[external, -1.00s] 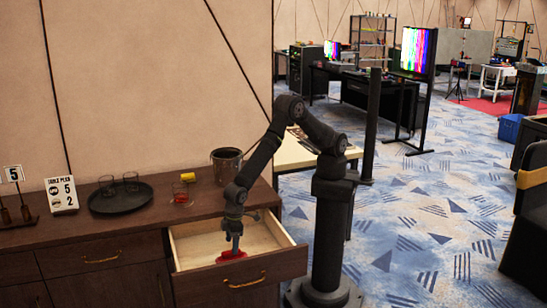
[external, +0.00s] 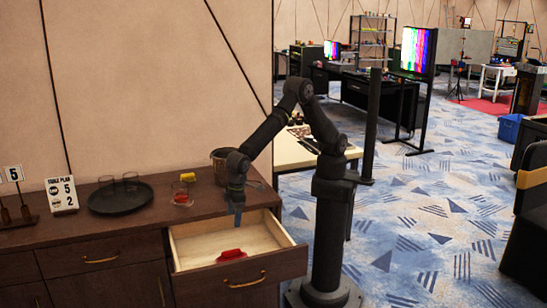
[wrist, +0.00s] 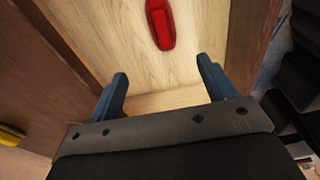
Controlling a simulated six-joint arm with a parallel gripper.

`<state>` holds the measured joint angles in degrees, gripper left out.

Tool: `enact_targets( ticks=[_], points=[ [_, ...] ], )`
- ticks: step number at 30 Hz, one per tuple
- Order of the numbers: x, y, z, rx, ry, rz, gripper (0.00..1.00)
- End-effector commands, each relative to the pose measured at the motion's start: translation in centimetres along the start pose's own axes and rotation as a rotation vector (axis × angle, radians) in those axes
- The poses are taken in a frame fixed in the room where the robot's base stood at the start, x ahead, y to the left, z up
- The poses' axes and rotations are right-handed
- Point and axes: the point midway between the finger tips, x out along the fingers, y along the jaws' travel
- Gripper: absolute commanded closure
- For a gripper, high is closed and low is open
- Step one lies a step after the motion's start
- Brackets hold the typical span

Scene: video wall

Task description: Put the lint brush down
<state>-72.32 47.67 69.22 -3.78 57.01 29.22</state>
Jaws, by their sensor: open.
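The red lint brush (external: 231,255) lies in the open drawer (external: 213,245), near its front panel. In the wrist view the brush (wrist: 160,24) rests on the pale wooden drawer floor (wrist: 125,45), apart from the fingers. My gripper (external: 238,214) is above the back part of the drawer, higher than the brush and away from it. In the wrist view my gripper (wrist: 162,88) has its two blue fingers spread wide with nothing between them.
The drawer walls surround the brush.

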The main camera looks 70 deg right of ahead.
Motion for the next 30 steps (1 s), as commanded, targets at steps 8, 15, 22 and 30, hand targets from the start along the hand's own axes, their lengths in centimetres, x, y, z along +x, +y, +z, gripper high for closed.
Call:
enact_targets(
  ticks=[8, 15, 22, 30],
  points=[
    [0.2, 0.1, 1.1, 0.006, 0.053, 0.018, 0.24],
    [0.5, 0.0, 4.8, 0.005, 0.226, 0.018, 0.24],
    [1.6, -0.1, 5.8, -0.001, 0.272, 0.001, 0.24],
    [6.4, -0.1, 4.4, 0.001, 0.270, 0.001, 0.24]
  ],
)
